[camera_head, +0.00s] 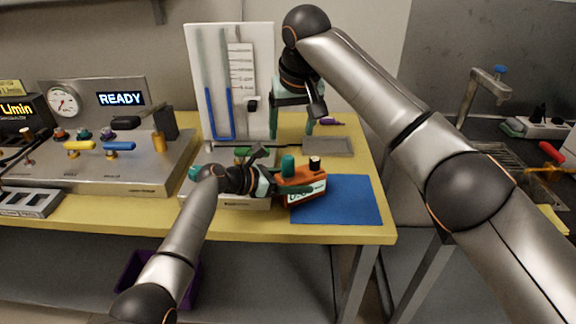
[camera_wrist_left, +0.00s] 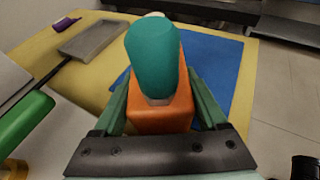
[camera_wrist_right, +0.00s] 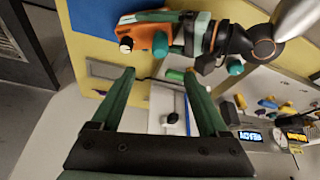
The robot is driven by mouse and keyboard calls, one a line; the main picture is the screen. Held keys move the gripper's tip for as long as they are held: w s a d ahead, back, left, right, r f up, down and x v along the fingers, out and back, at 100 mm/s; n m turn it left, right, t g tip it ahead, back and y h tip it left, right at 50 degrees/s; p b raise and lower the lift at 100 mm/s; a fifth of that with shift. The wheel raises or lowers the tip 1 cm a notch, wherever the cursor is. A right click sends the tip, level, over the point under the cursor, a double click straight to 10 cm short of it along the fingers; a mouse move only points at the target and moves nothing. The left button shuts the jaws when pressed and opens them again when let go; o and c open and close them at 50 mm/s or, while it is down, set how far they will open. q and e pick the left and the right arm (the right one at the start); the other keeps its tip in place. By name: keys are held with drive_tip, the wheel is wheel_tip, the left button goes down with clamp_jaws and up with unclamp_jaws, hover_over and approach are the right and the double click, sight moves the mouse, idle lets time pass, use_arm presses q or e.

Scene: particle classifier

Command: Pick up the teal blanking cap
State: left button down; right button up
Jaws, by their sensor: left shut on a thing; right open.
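A teal cap (camera_head: 288,165) stands upright on top of an orange device (camera_head: 316,183) with a display. In the left wrist view the cap (camera_wrist_left: 152,58) is large and close. My left gripper (camera_head: 293,188) is shut around the orange device, with a finger on each side below the cap. Another teal knob-like piece (camera_head: 195,172) shows left of my left wrist; I cannot tell what it is. My right gripper (camera_head: 291,130) is open and empty, above the back of the bench. In the right wrist view its fingers (camera_wrist_right: 160,75) have nothing between them.
A blue mat (camera_head: 352,205) lies by the orange device on the yellow bench (camera_head: 365,160). Behind are a grey tray (camera_head: 328,147) and a white manometer board (camera_head: 205,60) near my right gripper. A control panel with a READY display (camera_head: 122,99) stands left.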

sight(288, 157)
drive_tip(key=x, duration=0.9)
drive_tip(key=shift+s+d+f, duration=0.1)
drive_tip(key=shift+s+f, duration=0.1)
drive_tip(key=shift+f, duration=0.05)
drive_tip(key=shift+x, duration=0.9)
drive_tip(key=shift+w, duration=0.1)
clamp_jaws()
